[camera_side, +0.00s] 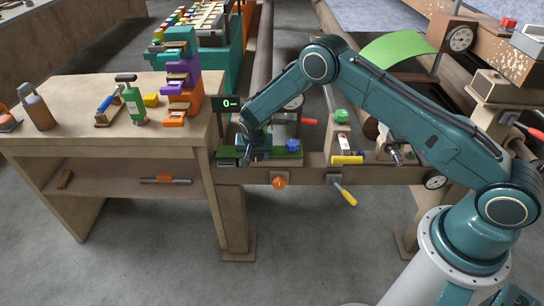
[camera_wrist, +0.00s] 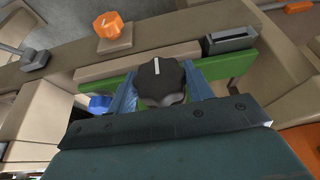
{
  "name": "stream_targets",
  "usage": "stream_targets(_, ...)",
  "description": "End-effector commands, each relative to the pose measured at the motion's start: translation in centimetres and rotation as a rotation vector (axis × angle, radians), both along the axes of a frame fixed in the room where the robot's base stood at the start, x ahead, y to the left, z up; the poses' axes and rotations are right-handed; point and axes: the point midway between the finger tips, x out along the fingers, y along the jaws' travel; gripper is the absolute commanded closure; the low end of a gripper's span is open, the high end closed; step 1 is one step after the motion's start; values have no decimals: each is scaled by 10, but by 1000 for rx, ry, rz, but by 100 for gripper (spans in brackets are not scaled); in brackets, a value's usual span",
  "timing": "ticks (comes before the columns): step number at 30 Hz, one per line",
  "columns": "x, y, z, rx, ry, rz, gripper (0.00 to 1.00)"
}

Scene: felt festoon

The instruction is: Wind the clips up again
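A black fluted knob (camera_wrist: 162,80) with a white mark sits on the green strip in the wrist view. My gripper (camera_wrist: 161,88) has one blue finger on each side of the knob. Whether the fingers press on it or stand slightly apart, I cannot tell. In the side view my gripper (camera_side: 254,156) is down at the left end of the green strip (camera_side: 285,156), and the knob is hidden there. A dark display (camera_side: 230,104) beside it shows "0-". I cannot make out the clips for certain; a stack of orange, purple and teal clamp-like pieces (camera_side: 182,75) stands on the workbench.
An orange knob (camera_side: 279,181) and a yellow-handled lever (camera_side: 344,191) are on the beam's front. A blue knob (camera_side: 292,145) and a green knob (camera_side: 341,116) stand right of my gripper.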

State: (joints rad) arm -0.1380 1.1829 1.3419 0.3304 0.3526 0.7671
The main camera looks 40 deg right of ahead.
Motion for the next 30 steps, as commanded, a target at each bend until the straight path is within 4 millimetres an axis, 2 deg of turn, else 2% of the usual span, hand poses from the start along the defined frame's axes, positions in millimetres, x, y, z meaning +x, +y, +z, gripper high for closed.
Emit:
stream_targets(8, 1, 0, 0, -16, 13, 1, 72)
stream_targets(30, 5, -2, 0, -232, 214, 5, 72)
